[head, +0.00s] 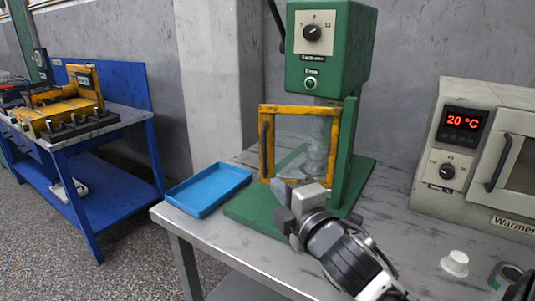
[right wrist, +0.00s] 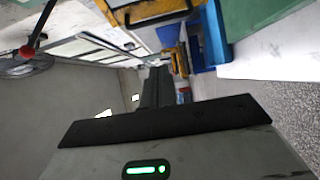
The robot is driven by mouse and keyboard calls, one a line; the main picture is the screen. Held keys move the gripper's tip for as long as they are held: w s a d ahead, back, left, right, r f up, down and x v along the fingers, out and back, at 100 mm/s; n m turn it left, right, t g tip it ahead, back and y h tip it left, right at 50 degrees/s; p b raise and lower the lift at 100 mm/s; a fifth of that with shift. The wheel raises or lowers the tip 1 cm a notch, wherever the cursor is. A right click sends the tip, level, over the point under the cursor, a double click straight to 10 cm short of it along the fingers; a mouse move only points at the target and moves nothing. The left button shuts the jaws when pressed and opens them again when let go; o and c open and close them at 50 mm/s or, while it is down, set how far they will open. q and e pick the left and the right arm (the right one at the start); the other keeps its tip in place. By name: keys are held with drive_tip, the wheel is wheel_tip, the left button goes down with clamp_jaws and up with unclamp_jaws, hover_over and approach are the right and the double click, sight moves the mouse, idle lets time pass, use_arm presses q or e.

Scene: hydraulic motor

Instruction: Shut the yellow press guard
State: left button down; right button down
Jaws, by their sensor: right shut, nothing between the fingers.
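The yellow press guard (head: 265,150) is a yellow frame around a clear panel, on the front of the green press (head: 327,50). A dark upright handle shows on its left bar. I cannot tell how far the guard stands from the press body. My right gripper (head: 284,196) is shut and empty, just in front of the guard's lower bar; whether it touches is unclear. In the right wrist view a yellow bar with a black handle (right wrist: 152,18) shows at the top, probably part of the guard. My left gripper is not in view.
A blue tray (head: 208,189) lies left of the press on the grey table (head: 245,270). A warmer oven (head: 470,160) reading 20 °C stands at the right, with a white cap-like piece (head: 455,263) in front. A blue bench (head: 110,190) stands farther left.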

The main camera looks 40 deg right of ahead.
drive_tip(key=w+d+p, duration=0.1)
drive_tip(key=w+d, duration=0.3)
drive_tip(key=w, duration=0.7)
drive_tip(key=shift+w+d+f, duration=0.2)
drive_tip(key=shift+d, duration=0.2)
